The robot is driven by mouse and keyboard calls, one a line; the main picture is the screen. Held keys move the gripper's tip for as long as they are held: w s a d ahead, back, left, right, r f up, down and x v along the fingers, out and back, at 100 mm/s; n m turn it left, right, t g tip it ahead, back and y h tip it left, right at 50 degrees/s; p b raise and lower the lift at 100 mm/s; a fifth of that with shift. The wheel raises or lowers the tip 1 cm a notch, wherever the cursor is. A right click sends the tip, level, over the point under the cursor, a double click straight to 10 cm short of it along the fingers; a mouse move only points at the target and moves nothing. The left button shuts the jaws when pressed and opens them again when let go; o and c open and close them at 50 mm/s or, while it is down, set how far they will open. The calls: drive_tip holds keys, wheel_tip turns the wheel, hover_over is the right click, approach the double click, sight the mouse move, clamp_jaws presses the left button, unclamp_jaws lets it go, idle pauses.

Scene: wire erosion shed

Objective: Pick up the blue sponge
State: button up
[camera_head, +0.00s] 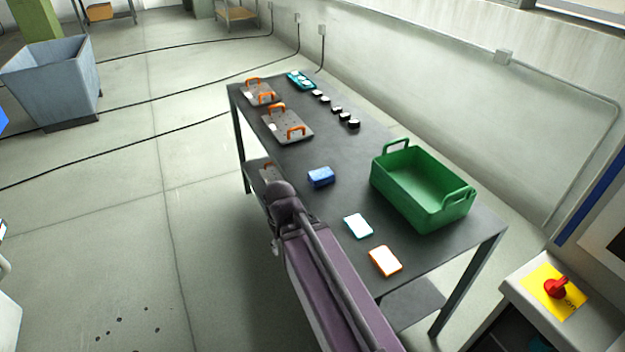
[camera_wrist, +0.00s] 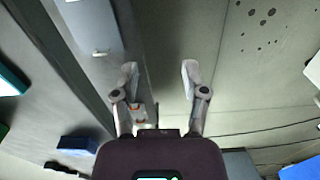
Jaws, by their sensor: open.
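The blue sponge (camera_head: 321,177) is a small blue block lying on the dark table (camera_head: 335,155), near its front edge in the head view. A dark blue block (camera_wrist: 78,146), which looks like the same sponge, shows at the lower left of the wrist view. My gripper (camera_wrist: 159,75) is open and empty, its two fingers spread apart. It is off to the side of the sponge, not touching it, over the table's edge and the floor. In the head view my arm hides the gripper.
A green crate (camera_head: 410,217) stands right of the sponge. Two cards, one blue-edged (camera_head: 358,226) and one orange-edged (camera_head: 385,261), lie nearer. Plates with orange handles (camera_head: 288,127), a teal tray (camera_head: 301,80) and several black pieces (camera_head: 337,110) sit farther back. Table around the sponge is clear.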

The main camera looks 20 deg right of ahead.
drive_tip(key=shift+a, duration=0.1)
drive_tip(key=shift+o, duration=0.4)
drive_tip(key=shift+a, duration=0.1)
drive_tip(key=o, duration=0.3)
drive_tip(key=shift+w, duration=0.1)
drive_tip(key=shift+o, duration=1.1)
drive_tip(key=shift+w+f, duration=0.1)
drive_tip(key=shift+w, duration=0.05)
drive_tip(key=w+d+f+n+h+b, duration=0.2)
drive_tip(key=w+d+n+h+b, duration=0.45)
drive_tip(key=w+n, duration=0.5)
drive_tip(key=w+d+r+n+h+b, duration=0.1)
drive_tip(key=w+r+n+h, duration=0.1)
drive_tip(key=w, duration=0.5)
drive_tip(key=w+d+r+n+h+b, duration=0.1)
drive_tip(key=w+r+n+h+b, duration=0.1)
drive_tip(key=w+n+h, duration=0.3)
drive_tip(key=shift+w+d+t, duration=0.25)
drive_tip(key=shift+w+t, duration=0.15)
drive_tip(key=shift+w, duration=0.6)
